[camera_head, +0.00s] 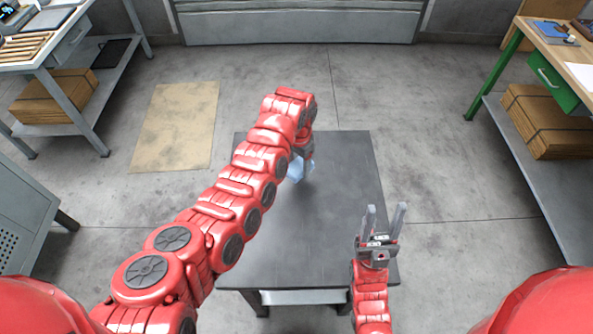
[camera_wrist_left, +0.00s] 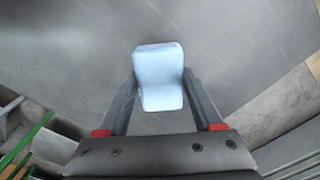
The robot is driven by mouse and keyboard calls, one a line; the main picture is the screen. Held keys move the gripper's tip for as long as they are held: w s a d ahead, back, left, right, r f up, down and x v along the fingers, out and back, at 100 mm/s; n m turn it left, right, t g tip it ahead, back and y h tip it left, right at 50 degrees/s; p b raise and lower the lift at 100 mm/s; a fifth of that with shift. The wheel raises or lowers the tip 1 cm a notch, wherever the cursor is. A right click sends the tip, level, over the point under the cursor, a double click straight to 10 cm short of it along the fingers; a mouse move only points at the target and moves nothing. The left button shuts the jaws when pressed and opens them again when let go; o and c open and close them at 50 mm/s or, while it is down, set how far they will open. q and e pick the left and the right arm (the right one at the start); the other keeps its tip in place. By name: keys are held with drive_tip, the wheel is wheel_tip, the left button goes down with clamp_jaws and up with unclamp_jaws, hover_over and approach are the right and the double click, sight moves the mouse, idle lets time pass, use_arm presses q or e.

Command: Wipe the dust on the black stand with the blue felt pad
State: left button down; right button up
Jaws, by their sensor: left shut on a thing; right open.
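The black stand (camera_head: 345,185) is a dark, flat-topped table in the middle of the head view; its top also fills much of the left wrist view (camera_wrist_left: 240,50). My left gripper (camera_head: 302,160) is over the far left part of the stand, partly hidden by its own arm. It is shut on the light blue felt pad (camera_wrist_left: 159,78), which sits between the two fingers in the left wrist view. The pad shows only in part in the head view (camera_head: 296,170). I cannot tell whether it touches the top. My right gripper (camera_head: 384,217) is open and empty over the stand's near right part. No dust stands out clearly.
A tan mat (camera_head: 175,125) lies on the floor left of the stand. A grey workbench (camera_head: 72,45) stands at the upper left, and a green-legged bench (camera_head: 545,75) at the right. The right half of the stand's top is clear beyond my right gripper.

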use_arm(q)
drive_tip(key=shift+s+r, duration=0.15)
drive_tip(key=shift+r, duration=0.9)
drive_tip(key=shift+a, duration=0.1)
